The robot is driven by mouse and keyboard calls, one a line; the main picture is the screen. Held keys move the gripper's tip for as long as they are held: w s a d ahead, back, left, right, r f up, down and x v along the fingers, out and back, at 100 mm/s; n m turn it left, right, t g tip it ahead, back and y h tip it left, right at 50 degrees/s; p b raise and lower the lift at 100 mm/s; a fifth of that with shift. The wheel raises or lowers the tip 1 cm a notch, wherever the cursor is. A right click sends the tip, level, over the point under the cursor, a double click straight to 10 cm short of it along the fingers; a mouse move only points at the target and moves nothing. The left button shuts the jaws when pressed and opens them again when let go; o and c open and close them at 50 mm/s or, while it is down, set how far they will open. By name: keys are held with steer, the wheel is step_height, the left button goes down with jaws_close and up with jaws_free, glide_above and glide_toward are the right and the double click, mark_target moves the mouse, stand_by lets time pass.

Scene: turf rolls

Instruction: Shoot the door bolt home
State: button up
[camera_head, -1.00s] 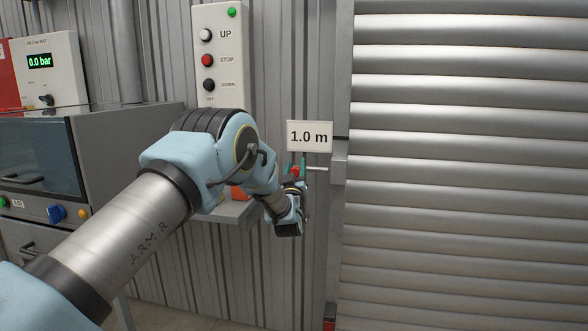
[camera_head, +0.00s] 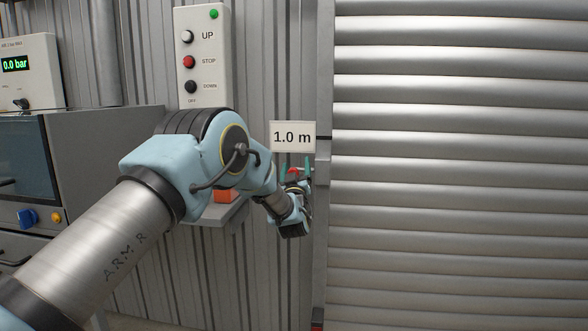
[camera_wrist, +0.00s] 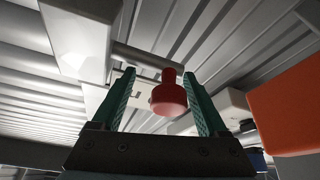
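The door bolt is a grey rod with a red knob (camera_head: 293,172), on the wall just left of the shutter door. In the wrist view the knob (camera_wrist: 169,95) hangs from the rod (camera_wrist: 140,58), which runs to a pale bracket (camera_wrist: 80,40) on the door side. My gripper (camera_head: 296,170) has its green fingers on either side of the knob. In the wrist view my gripper (camera_wrist: 161,85) is open, with a gap to the left finger. The knob is close to the right finger, away from the door; I cannot tell if they touch.
The ribbed shutter (camera_head: 460,170) is at right, its frame bracket (camera_head: 322,165) just beside my gripper. A "1.0 m" sign (camera_head: 293,137) is above the knob. A button panel (camera_head: 204,60), a small shelf (camera_head: 222,212) with an orange object (camera_head: 226,195), and a grey cabinet (camera_head: 90,140) are left.

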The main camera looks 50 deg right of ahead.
steer(key=shift+f, duration=0.2)
stand_by(0.3)
steer(key=shift+a, duration=0.1)
steer(key=shift+s+a+f, duration=0.1)
steer(key=shift+a+f, duration=0.05)
steer(key=shift+a, duration=0.05)
steer(key=b+v, duration=0.1)
steer(key=v, duration=0.9)
steer(key=shift+s, duration=0.1)
